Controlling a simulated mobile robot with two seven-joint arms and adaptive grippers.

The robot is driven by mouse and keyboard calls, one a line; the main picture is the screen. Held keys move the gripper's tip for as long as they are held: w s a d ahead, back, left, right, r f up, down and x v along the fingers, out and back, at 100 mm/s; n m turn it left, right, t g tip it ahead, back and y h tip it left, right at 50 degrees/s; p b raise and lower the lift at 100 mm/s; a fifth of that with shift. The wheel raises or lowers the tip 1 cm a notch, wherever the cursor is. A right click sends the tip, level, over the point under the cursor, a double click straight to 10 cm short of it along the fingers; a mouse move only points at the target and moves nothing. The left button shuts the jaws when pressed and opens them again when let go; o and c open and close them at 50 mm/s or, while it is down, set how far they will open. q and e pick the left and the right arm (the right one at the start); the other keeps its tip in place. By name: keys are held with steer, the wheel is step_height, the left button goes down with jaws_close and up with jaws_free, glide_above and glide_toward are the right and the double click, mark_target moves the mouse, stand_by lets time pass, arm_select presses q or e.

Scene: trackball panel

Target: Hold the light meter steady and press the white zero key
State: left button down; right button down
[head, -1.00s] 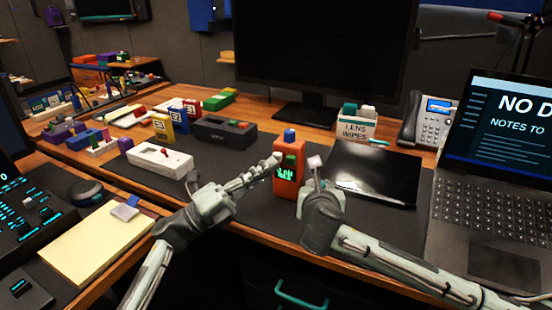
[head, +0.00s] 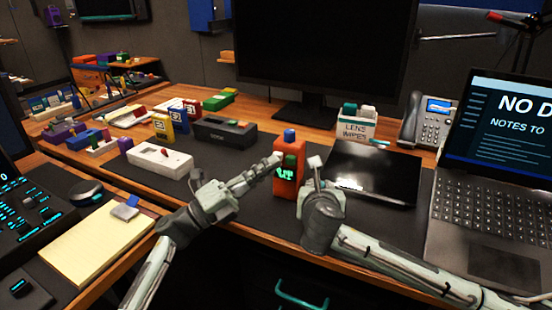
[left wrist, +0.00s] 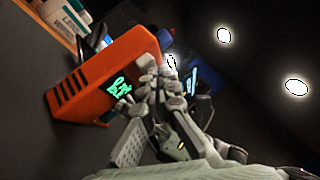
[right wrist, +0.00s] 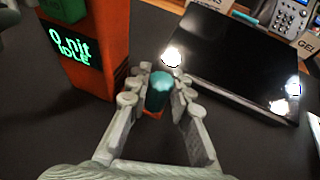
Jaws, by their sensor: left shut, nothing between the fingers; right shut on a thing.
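The orange light meter (head: 289,182) stands upright at the desk's front edge, with a blue top, a dark green block and a lit green display. In the right wrist view the display (right wrist: 72,38) reads "0 nit" and "IDLE". My left gripper (head: 275,159) is shut and empty, its fingertips against or very near the meter's front. In the left wrist view the fingertips (left wrist: 150,72) cover part of that face; I cannot make out the white key. My right gripper (head: 314,164) is shut on a teal post (right wrist: 158,92) with an orange base, beside the meter.
A dark glossy panel (head: 372,172) lies right of the meter, beside the laptop (head: 490,200). A white box (head: 158,160) and a black box (head: 223,132) stand to the left. The monitor (head: 325,50) and a lens-wipes box (head: 354,130) are behind.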

arm_select(q)
steer(key=shift+w, duration=0.2)
stand_by(0.5)
steer(key=shift+s+a, duration=0.25)
steer(key=shift+s, duration=0.6)
steer(key=shift+s+a, duration=0.3)
steer(key=shift+s, duration=0.5)
steer(key=shift+s+a, duration=0.3)
steer(key=shift+s, duration=0.45)
steer(key=shift+s+a, duration=0.3)
steer(key=shift+s, duration=0.5)
